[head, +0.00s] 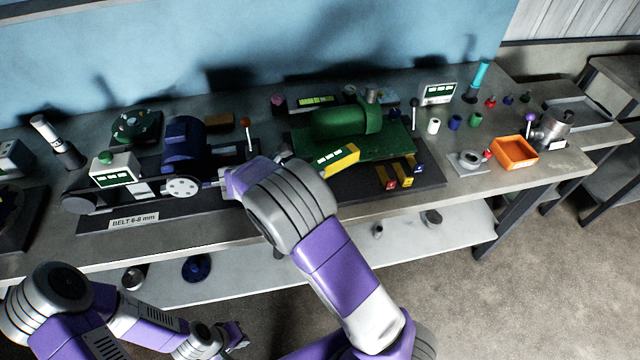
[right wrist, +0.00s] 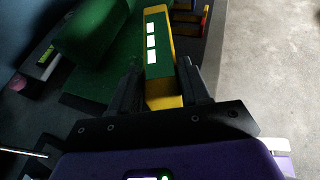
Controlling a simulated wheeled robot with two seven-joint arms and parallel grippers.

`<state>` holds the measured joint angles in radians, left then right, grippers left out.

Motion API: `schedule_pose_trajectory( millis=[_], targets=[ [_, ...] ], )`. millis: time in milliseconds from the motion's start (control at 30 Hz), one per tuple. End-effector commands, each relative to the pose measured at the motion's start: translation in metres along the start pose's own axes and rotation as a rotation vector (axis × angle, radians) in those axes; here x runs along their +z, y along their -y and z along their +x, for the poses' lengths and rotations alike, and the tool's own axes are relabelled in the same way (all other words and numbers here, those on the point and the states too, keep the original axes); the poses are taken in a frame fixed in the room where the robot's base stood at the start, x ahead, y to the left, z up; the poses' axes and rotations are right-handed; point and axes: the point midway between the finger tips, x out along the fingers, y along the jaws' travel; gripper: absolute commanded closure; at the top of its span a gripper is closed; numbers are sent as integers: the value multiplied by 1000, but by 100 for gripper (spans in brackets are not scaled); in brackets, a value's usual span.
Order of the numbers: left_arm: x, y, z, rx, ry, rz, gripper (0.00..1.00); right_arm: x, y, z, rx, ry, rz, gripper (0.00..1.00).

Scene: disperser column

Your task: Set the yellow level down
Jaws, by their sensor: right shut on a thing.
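The yellow level (head: 340,160) has a green face with white windows. My right gripper (right wrist: 160,80) is shut on it, with one dark finger on each side, as the right wrist view shows; there the level (right wrist: 157,55) points away from the gripper. In the head view my right wrist hides most of this gripper. The level is at the front of the green machine (head: 345,125), over its dark base plate (head: 425,172). I cannot tell whether it touches anything below. My left gripper (head: 236,338) is low, in front of the bench and away from the level; its jaws are unclear.
Several small yellow, red and blue blocks (head: 393,178) lie right of the level. A blue motor (head: 184,145) stands left, behind the belt label (head: 134,221). An orange tray (head: 514,151) and a grey flanged part (head: 468,160) are further right. The bench's front strip (head: 400,205) is clear.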

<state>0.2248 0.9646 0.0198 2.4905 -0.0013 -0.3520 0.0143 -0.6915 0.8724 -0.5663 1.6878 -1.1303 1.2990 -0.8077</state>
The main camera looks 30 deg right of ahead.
Motion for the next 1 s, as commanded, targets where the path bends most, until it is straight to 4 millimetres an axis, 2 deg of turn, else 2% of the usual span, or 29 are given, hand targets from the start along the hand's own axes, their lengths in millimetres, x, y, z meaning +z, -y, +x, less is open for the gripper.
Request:
schedule_pose_trajectory(
  millis=[200,467,600,700,867,900,1000],
  targets=[
    [0,3,7,0,0,0,100,-39,1,17,-3,4,-4,100],
    [0,4,9,0,0,0,100,-59,1,26,-3,3,-3,100],
    [-1,5,12,0,0,0,100,-78,1,34,-3,3,-4,100],
    [-1,5,13,0,0,0,100,-85,1,37,-2,2,-2,100],
    [-1,5,13,0,0,0,100,-85,1,37,-2,-1,-1,100],
    [-1,5,13,0,0,0,100,-86,1,37,-2,-3,-2,47],
    [-1,5,13,0,0,0,100,-85,1,37,-2,-2,-2,32]
  ],
)
